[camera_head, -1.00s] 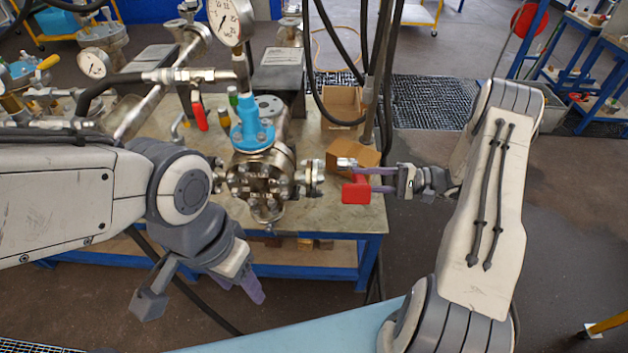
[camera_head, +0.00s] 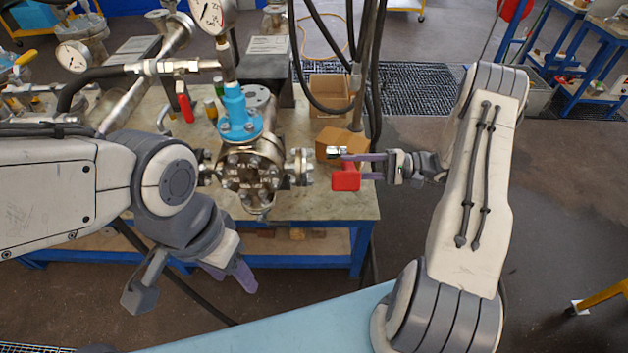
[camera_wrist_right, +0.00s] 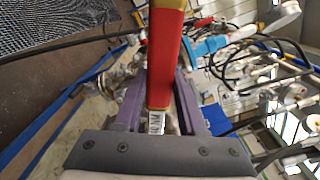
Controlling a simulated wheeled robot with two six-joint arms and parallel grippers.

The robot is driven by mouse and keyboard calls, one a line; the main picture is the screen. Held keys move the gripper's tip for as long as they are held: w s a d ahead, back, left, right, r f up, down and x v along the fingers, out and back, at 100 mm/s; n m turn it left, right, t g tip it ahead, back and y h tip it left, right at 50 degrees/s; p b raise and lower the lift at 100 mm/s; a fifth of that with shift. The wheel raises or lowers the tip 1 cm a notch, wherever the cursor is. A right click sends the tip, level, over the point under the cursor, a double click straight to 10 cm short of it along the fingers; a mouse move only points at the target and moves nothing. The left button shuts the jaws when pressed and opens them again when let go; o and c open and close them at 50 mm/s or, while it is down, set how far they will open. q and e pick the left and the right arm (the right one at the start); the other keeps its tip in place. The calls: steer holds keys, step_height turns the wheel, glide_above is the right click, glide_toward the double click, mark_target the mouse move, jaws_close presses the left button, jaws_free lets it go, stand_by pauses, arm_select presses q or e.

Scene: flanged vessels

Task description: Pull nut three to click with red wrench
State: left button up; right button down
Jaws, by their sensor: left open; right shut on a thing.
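The red wrench (camera_head: 345,178) is held in my right gripper (camera_head: 372,167), to the right of the flanged vessel (camera_head: 252,168). In the right wrist view the red wrench (camera_wrist_right: 166,55) runs up between the purple fingers of my right gripper (camera_wrist_right: 160,105). The wrench's metal head (camera_head: 337,152) is apart from the vessel's right side flange (camera_head: 299,167), with a small gap. The vessel's front flange carries several nuts; I cannot tell which is nut three. My left gripper (camera_head: 228,275) is open and empty, low in front of the bench.
The vessel stands on a workbench (camera_head: 345,208) with a blue frame. An open cardboard box (camera_head: 328,92) and a brown box (camera_head: 340,140) are behind the wrench. Pipes and a gauge (camera_head: 208,14) crowd the left.

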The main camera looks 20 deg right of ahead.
stand_by(0.4)
steer(key=s+f+n+b, duration=0.1)
steer(key=s+f+b, duration=0.5)
steer(key=f+b, duration=0.15)
steer(key=x, duration=0.4)
steer(key=shift+s+a+r, duration=0.25)
steer(key=shift+a+r, duration=0.05)
stand_by(0.3)
steer(key=shift+x, duration=1.2)
